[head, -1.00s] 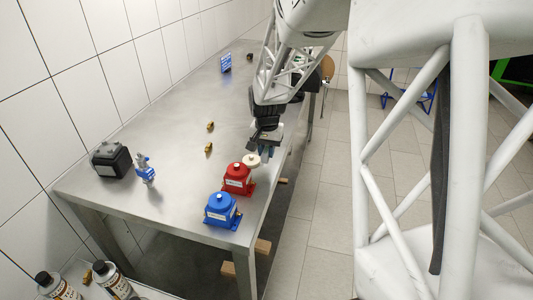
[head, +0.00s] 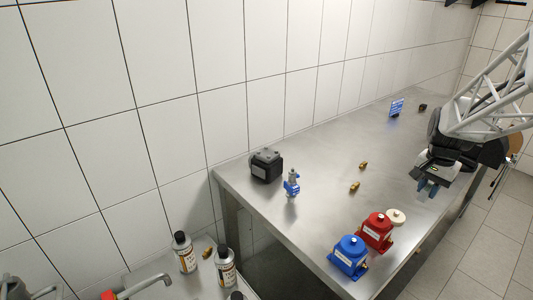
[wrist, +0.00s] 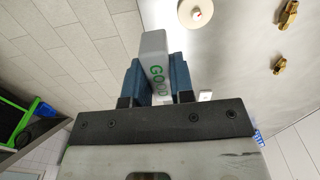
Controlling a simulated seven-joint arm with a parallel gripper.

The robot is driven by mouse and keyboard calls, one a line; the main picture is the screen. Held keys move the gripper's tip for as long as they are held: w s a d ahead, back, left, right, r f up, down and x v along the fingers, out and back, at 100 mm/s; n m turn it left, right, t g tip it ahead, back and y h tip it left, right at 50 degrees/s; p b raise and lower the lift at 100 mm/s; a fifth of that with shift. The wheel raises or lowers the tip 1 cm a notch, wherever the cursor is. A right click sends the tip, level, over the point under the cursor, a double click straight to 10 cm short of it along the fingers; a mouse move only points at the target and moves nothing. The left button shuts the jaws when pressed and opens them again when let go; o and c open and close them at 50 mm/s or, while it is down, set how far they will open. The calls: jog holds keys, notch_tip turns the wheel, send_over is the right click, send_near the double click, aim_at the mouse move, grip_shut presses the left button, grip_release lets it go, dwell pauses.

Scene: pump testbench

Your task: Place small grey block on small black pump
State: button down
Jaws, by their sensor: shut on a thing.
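The small grey block (wrist: 153,50), with green lettering on its side, is held between the two blue fingers of my gripper (wrist: 157,80) in the wrist view. In the head view my gripper (head: 428,188) is above the right side of the metal table, and its fingers largely hide the block. The small black pump (head: 267,168) stands at the table's far left corner near the wall, with a dark grey top. My gripper is well apart from it, to its right.
A small blue and grey fitting (head: 291,184) stands right of the black pump. Brass fittings (head: 355,187) (head: 363,165) lie mid-table. A red pump (head: 377,230), a blue pump (head: 349,256) and a white round part (head: 396,216) stand at the front edge. A blue rack (head: 396,108) stands farther back.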

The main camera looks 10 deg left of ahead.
notch_tip(320, 180, up, 6)
jog(key=shift+r, duration=0.15)
jog(key=w+a, duration=0.3)
jog(key=a, duration=1.1)
jog(key=w+a, duration=0.4)
jog(key=a, duration=1)
jog(key=w+a, duration=0.3)
jog(key=a, duration=1.1)
notch_tip(320, 180, down, 5)
jog(key=shift+w+f, duration=0.15)
jog(key=shift+f, duration=0.05)
send_over(265, 152)
jog(key=shift+f, duration=0.75)
jog(key=shift+f, duration=0.1)
